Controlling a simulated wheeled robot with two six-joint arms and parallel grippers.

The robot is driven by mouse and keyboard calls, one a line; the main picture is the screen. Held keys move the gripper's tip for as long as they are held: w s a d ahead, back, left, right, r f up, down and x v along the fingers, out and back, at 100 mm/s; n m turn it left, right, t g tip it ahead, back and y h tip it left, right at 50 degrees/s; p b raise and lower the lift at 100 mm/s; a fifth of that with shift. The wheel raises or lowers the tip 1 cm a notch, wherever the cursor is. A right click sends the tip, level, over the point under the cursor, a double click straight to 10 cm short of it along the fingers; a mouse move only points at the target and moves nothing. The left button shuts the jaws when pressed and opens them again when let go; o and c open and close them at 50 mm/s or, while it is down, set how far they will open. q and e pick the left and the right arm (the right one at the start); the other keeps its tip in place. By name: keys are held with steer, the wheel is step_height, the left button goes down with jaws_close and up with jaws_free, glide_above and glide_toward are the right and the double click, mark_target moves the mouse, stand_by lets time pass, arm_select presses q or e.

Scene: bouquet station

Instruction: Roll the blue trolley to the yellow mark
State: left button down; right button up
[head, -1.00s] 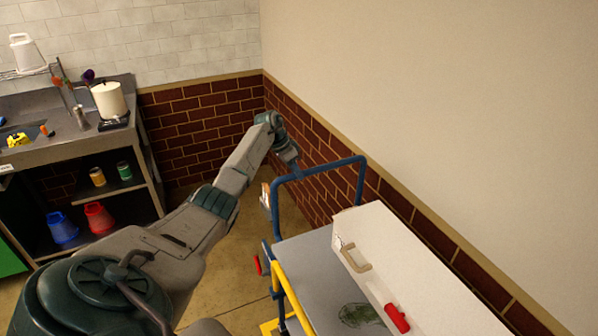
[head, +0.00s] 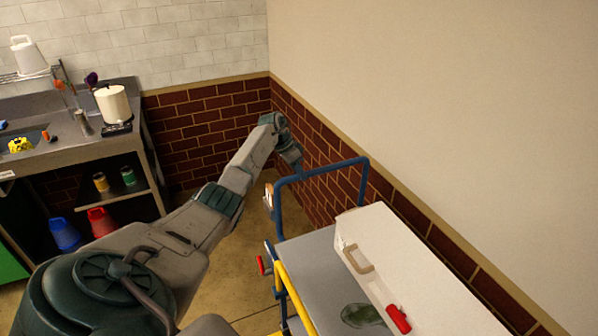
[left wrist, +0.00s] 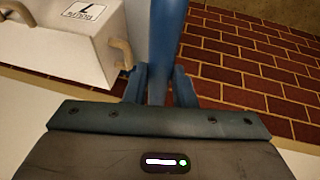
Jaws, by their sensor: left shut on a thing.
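The blue trolley has a tubular blue push handle (head: 319,172), a grey deck (head: 315,262) and a yellow rail (head: 294,298), and stands along the right wall. My left gripper (head: 297,168) is shut on the handle's top bar near its left corner. In the left wrist view the blue bar (left wrist: 167,45) runs between the two fingers (left wrist: 158,88). A white case (head: 415,275) with a tan handle and a red grip lies on the deck. The yellow mark cannot be made out clearly. My right gripper is not in view.
A brick-and-plaster wall (head: 440,240) runs close along the trolley's right side. A grey workbench (head: 60,160) with a blue bucket (head: 66,234) and a red bucket (head: 102,221) stands at the left.

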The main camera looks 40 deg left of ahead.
arm_select(q)
steer(key=shift+w+a+r, duration=0.1)
steer(key=shift+a+r, duration=0.1)
steer(key=shift+r, duration=0.05)
steer(key=c, duration=1.2)
jaws_free()
steer(key=shift+a+f, duration=0.1)
steer(key=shift+f, duration=0.15)
steer(key=b+v, duration=0.3)
steer(key=v, duration=0.7)
steer(key=shift+r, duration=0.4)
steer(key=shift+a, duration=0.15)
